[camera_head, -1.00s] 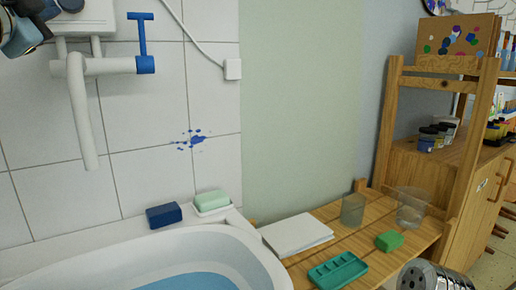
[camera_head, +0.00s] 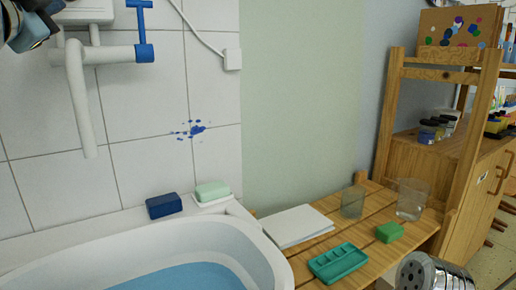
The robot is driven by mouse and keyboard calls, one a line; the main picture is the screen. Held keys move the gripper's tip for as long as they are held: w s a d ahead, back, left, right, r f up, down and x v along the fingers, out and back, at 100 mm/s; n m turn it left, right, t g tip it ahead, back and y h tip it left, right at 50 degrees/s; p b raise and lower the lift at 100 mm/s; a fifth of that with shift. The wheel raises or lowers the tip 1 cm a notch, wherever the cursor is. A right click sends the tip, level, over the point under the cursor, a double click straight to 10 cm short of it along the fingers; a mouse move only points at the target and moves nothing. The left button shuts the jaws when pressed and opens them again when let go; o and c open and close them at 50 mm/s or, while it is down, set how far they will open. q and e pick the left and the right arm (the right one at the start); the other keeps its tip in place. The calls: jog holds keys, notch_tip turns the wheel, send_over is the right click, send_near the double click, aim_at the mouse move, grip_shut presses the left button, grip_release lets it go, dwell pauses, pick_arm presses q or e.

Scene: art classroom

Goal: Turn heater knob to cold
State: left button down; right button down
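The white heater box (camera_head: 90,13) is cut off by the top edge at the upper left of the head view. No knob can be made out on its visible part. White pipes and a downward spout (camera_head: 80,100) hang below it. A blue T-shaped tap handle (camera_head: 143,50) sits at the pipe's right end. My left gripper (camera_head: 30,28) shows only in part in the top left corner, dark with blue parts, next to the heater's left side. Its fingertips cannot be made out clearly.
A white basin (camera_head: 255,245) with blue water lies below. A dark blue block (camera_head: 163,205) and green soap (camera_head: 212,190) sit on its rim. A slatted wooden bench (camera_head: 375,247) at right holds a green tray (camera_head: 338,263), a green block, glasses and paper.

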pick_arm(q)
jog(key=s+d+b, duration=0.2)
jog(key=s, duration=0.3)
jog(key=shift+s+d+f, duration=0.15)
jog(key=shift+d+f, duration=0.1)
jog(key=shift+d, duration=0.15)
